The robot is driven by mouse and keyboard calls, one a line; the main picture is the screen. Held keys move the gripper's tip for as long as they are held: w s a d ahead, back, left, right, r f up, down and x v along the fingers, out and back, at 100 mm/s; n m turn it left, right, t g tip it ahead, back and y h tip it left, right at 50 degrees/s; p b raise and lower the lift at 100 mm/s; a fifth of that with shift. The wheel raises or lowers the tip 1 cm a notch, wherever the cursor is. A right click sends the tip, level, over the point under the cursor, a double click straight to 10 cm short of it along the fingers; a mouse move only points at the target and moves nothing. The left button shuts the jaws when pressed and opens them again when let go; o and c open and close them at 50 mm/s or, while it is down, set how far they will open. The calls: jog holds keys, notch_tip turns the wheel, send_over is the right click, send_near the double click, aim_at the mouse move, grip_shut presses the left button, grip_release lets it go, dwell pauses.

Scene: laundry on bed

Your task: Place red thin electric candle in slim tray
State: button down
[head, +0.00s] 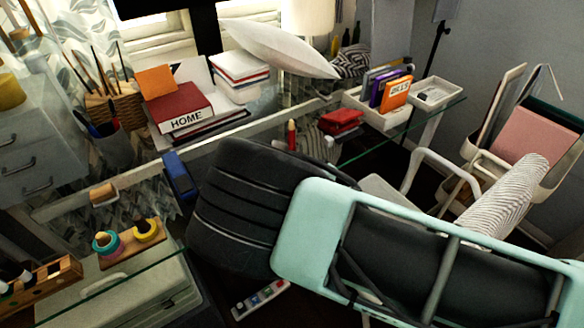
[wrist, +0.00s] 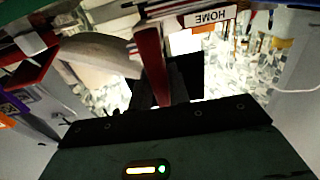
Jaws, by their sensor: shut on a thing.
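The red thin candle (wrist: 151,62) stands between the dark fingers of my gripper (wrist: 160,92) in the wrist view, and my gripper is shut on it. In the head view the upper part of the candle (head: 291,133) shows above the dark end of my arm, which hides its lower part and my fingers. A shallow white tray (head: 456,101) lies on the glass desk at the right and looks like the slim tray. It holds a small pale object. The candle is well to the left of this tray, apart from it.
A white organizer (head: 369,109) with colourful books stands between the candle and the tray. A red item (head: 341,122) lies before it. The HOME book stack (head: 187,115) is at the left, and a white pillow-like shape (head: 275,50) hangs over the desk behind.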

jog(key=shift+f, duration=1.5)
jog(key=shift+f, duration=0.15)
jog(key=c, duration=1.3)
grip_release()
jog(key=shift+c, duration=0.2)
jog(key=shift+s+d, duration=0.1)
jog(key=b+v, duration=0.1)
jog(key=v, duration=1)
jog(key=shift+s+d+b, duration=0.2)
jog(key=shift+d+b, duration=0.1)
jog(key=shift+b, duration=0.1)
